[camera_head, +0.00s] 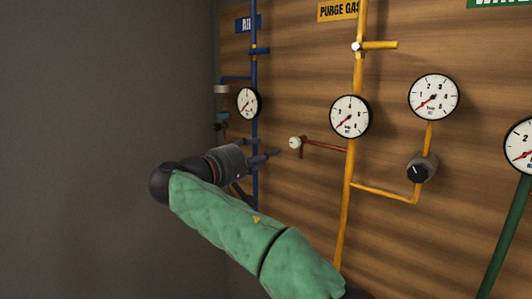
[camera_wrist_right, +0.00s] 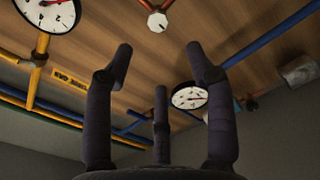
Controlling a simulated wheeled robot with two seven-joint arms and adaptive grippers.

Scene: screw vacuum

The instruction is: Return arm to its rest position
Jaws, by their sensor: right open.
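My right arm (camera_head: 225,215), in a green sleeve, reaches in from the lower right in the head view. Its dark gripper (camera_head: 264,157) is near the wall, in front of the blue pipe and a little left of a small white knob on a red pipe (camera_head: 295,143). In the right wrist view the gripper's three dark fingers (camera_wrist_right: 158,62) are spread apart with nothing between them. The white knob (camera_wrist_right: 157,22) shows beyond the fingertips, apart from them. My left gripper is not in view.
The wood-panelled wall carries a blue pipe (camera_head: 254,70) with a gauge (camera_head: 248,102), and a yellow pipe (camera_head: 360,85) with gauges (camera_head: 350,116) and a black knob (camera_head: 419,172). A green pipe (camera_head: 504,235) stands at right. Free room lies left, before the grey wall (camera_head: 100,130).

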